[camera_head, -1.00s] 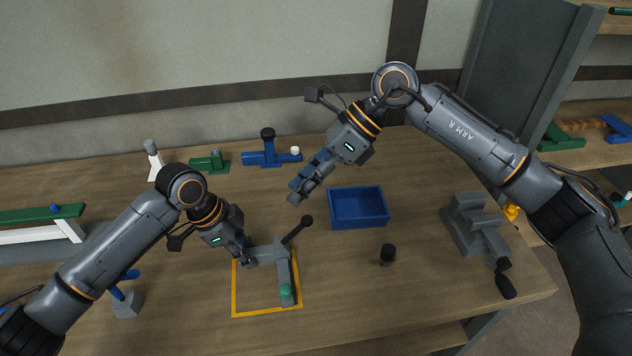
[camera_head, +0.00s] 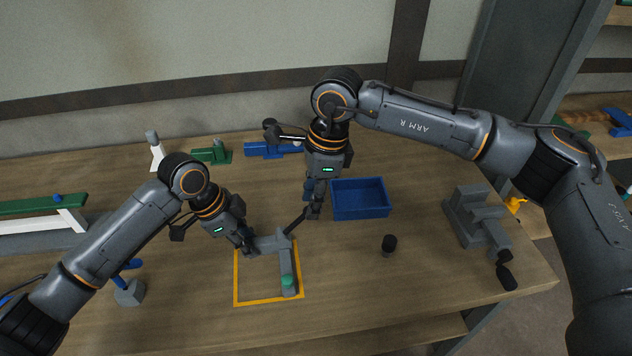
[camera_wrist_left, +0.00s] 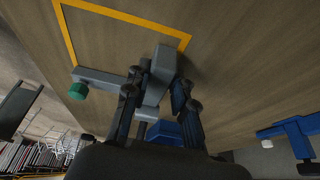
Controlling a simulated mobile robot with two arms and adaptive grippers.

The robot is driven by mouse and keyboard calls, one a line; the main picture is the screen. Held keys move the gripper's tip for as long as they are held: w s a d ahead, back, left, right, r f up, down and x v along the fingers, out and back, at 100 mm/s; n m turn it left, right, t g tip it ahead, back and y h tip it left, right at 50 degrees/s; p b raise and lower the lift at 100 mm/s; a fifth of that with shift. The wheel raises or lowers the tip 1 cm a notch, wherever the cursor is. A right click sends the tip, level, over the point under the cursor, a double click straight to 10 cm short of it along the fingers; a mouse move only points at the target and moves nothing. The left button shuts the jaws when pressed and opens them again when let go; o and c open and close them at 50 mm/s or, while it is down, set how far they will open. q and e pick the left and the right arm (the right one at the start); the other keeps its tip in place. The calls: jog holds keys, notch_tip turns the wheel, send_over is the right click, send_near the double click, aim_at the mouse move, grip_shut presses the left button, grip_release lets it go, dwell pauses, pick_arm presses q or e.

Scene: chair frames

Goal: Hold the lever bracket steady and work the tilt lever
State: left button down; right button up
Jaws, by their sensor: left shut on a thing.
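The grey lever bracket (camera_head: 286,262) lies inside the yellow outline on the bench, with a green knob (camera_head: 288,281) at its near end. My left gripper (camera_head: 249,248) is shut on the bracket's left arm. The left wrist view shows the grey bracket (camera_wrist_left: 160,70) between the fingers and the green knob (camera_wrist_left: 78,91) to the left. The dark tilt lever (camera_head: 296,222) slants up and right from the bracket's corner. My right gripper (camera_head: 314,212) points down at the lever's upper end. Its fingers cover the lever's black tip, and I cannot tell whether they grip it.
A blue open bin (camera_head: 360,214) stands just right of my right gripper. A black knob (camera_head: 389,244) and a grey stepped block (camera_head: 474,217) lie further right. Blue and green parts (camera_head: 212,152) line the back. The bench right of the yellow outline (camera_head: 268,303) is mostly clear.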

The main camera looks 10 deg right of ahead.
pick_arm(q)
jog(key=shift+s+f, duration=0.2)
jog(key=shift+f, duration=0.15)
pick_arm(e)
jog(key=shift+a+f, duration=0.15)
jog(key=shift+f, duration=0.85)
jog(key=shift+c, duration=0.8)
jog(key=c, duration=0.5)
